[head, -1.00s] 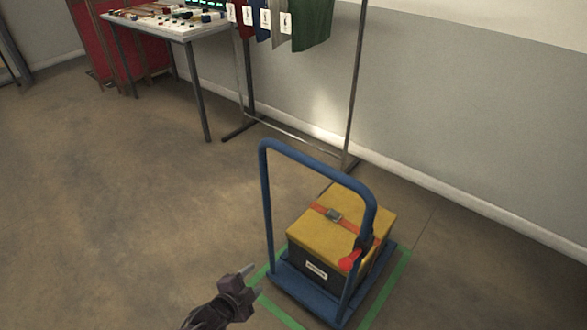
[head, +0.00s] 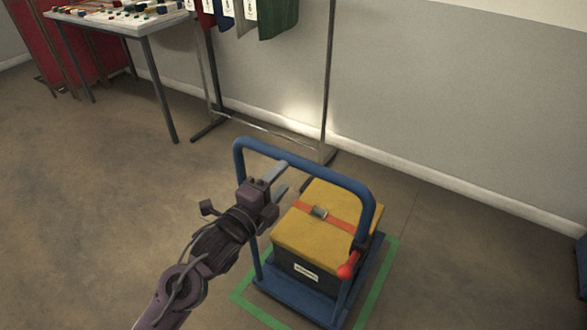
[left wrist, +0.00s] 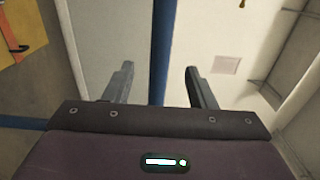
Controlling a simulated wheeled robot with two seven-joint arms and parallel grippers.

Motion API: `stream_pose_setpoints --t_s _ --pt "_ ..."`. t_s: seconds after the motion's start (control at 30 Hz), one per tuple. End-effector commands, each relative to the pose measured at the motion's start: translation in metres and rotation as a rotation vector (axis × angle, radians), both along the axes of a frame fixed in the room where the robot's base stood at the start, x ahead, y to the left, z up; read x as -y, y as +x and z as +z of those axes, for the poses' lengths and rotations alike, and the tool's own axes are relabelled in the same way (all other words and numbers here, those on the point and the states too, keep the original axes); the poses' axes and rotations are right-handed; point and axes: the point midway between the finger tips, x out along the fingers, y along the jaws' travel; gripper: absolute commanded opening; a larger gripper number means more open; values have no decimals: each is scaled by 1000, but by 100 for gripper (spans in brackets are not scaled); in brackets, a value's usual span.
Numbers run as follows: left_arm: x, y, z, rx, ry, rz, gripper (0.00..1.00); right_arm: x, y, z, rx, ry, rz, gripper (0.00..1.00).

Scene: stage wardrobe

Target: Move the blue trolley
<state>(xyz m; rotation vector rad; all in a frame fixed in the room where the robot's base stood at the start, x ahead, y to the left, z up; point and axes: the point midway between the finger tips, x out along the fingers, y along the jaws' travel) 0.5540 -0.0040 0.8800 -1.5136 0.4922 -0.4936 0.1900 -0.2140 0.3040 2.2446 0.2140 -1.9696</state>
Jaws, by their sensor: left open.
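The blue trolley (head: 325,174) stands on the floor at centre right in the head view, with an upright hoop handle. A yellow-topped dark case (head: 318,232) with an orange strap rides on its deck. A red lever (head: 348,268) is on the handle's right post. My left gripper (head: 281,176) is open at the handle's top bar, left of its middle. In the left wrist view a blue bar (left wrist: 159,45) runs between the open fingers (left wrist: 160,85); I cannot tell how deep it sits. The case shows at the upper left there (left wrist: 18,28). My right gripper is not in view.
Green tape (head: 383,278) on the floor outlines the trolley's spot. A clothes rack (head: 328,90) with hanging garments stands behind it, near the wall. A table (head: 110,22) with small items is at the back left. Floor at left is clear. Something blue (head: 581,265) shows at the right edge.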

Motion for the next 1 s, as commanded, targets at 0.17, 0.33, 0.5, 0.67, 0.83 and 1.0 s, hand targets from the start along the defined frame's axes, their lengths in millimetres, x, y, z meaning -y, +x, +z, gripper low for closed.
stream_pose_setpoints --t_s 0.17,0.33,0.5,0.67,0.83,1.0 --pt "24 34 -1 2 0 1 51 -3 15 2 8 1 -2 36" --pt "38 54 -1 0 -1 1 51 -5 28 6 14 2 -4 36" --pt "44 62 -1 -1 0 1 51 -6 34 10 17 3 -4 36" --pt "45 62 0 -3 0 1 51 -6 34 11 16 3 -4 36" --pt "45 62 0 -2 0 1 42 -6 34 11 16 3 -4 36" --pt "44 62 -1 -2 0 1 20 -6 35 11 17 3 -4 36"
